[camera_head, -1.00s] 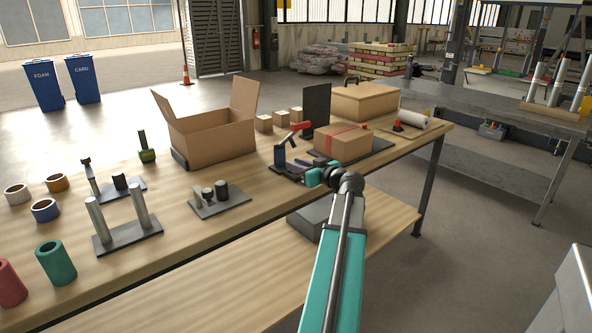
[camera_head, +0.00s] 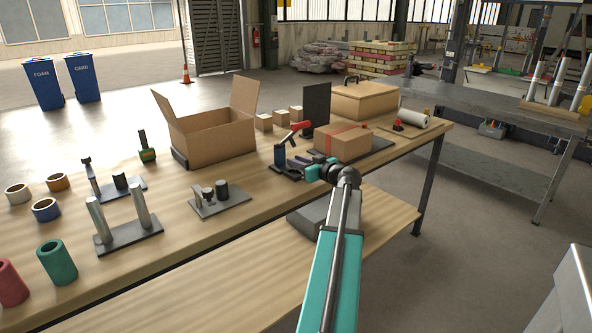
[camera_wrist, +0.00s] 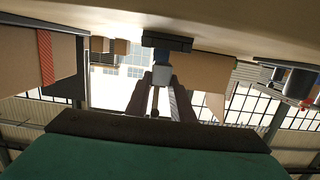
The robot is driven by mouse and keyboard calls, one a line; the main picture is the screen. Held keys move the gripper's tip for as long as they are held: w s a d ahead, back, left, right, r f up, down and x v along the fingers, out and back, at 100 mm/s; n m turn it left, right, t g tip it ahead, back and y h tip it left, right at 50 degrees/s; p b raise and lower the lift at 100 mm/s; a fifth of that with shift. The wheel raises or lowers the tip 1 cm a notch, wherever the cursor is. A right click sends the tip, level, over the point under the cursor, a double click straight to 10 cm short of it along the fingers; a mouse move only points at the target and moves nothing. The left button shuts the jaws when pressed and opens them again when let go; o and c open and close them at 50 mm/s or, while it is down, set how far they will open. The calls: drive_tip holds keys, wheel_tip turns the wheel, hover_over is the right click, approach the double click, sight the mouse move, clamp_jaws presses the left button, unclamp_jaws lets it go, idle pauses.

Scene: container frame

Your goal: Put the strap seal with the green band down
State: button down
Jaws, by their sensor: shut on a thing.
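A pale blue-grey block on a black base shows just beyond the fingertips in the wrist view. I cannot tell whether the held piece touches anything.
A taped carton (camera_head: 343,145) on a dark plate stands right of my gripper. An open carton (camera_head: 217,138) stands to the left. A fixture with dark posts (camera_head: 219,200) is at the front. Bare wood (camera_head: 262,195) lies between that fixture and the tool.

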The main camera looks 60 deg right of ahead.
drive_tip(key=shift+f, duration=1.35)
drive_tip(key=shift+f, duration=0.2)
drive_tip(key=c, duration=1.5)
unclamp_jaws()
drive_tip(key=shift+c, duration=0.2)
drive_tip(key=shift+r, duration=0.3)
drive_tip(key=v, duration=1.2)
drive_tip(key=shift+b, duration=0.45)
drive_tip(key=shift+f, duration=0.2)
